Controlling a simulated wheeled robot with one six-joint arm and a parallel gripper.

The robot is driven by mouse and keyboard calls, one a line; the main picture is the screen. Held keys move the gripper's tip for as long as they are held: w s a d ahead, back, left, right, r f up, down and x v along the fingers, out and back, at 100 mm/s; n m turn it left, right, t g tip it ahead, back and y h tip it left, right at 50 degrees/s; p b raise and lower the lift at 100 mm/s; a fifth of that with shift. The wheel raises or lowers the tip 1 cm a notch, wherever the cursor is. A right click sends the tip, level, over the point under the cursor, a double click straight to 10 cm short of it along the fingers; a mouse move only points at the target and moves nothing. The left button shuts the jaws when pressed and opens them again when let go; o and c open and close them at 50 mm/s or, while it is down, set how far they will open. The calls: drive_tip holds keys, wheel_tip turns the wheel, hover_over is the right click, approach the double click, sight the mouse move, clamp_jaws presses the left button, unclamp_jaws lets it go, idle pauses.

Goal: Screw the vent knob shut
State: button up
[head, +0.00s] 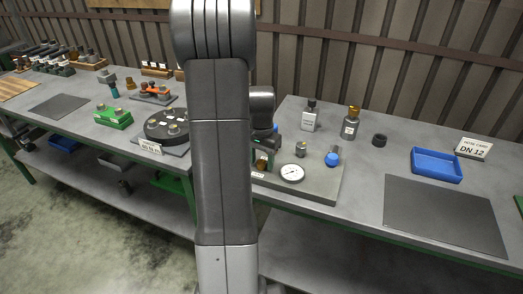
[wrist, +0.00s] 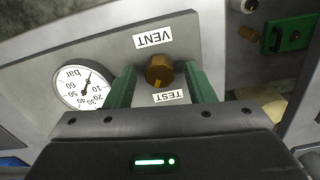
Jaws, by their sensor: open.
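The vent knob (wrist: 159,70) is a brass-brown knob on a grey panel, between the labels VENT (wrist: 153,38) and TEST (wrist: 168,97) in the wrist view. A yellow mark shows on it. My gripper (wrist: 160,77) is open, its two green fingers on either side of the knob; a gap shows on the left, and contact on the right is hard to tell. In the head view my gripper (head: 263,150) is partly hidden behind my arm, over the left of the grey test plate (head: 318,187), with the brown knob (head: 261,164) below it.
A pressure gauge (wrist: 83,88) lies left of the knob in the wrist view. On the plate in the head view stand a blue ball-shaped part (head: 332,159) and a small metal cylinder (head: 300,149). Bottles (head: 350,123) stand behind. A dark mat (head: 440,214) lies clear at right.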

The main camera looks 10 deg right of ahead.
sight(262, 162)
wheel_tip(262, 162, up, 14)
drive_tip(key=shift+f, duration=0.2)
idle(0.4)
wheel_tip(262, 162, down, 14)
drive_tip(key=shift+r, duration=0.1)
idle(0.4)
